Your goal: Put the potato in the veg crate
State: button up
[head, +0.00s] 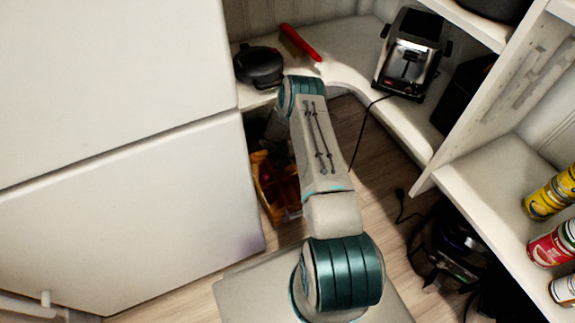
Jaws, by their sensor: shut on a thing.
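An orange-yellow crate (266,201) stands on the floor in the shaded gap under the counter, left of my arm. Small dark and reddish things (266,172) show inside it, too dim to name. My arm reaches forward and bends down at its far end, above and beside the crate. A dark part of my arm shows in the shade above the crate. My gripper's fingertips are hidden behind my arm, and I cannot make out the potato.
A black round appliance (260,66) and a red-handled object (300,43) lie on the counter (345,45). A toaster (411,52) stands right of them, its cord hanging down. Cans (552,192) stand on the right shelf. White cabinet fronts (110,90) close off the left.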

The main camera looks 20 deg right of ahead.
jog(key=shift+f+b, duration=0.45)
jog(key=shift+f, duration=0.2)
jog(key=o, duration=0.7)
jog(key=shift+o, duration=0.2)
jog(key=shift+r, duration=0.1)
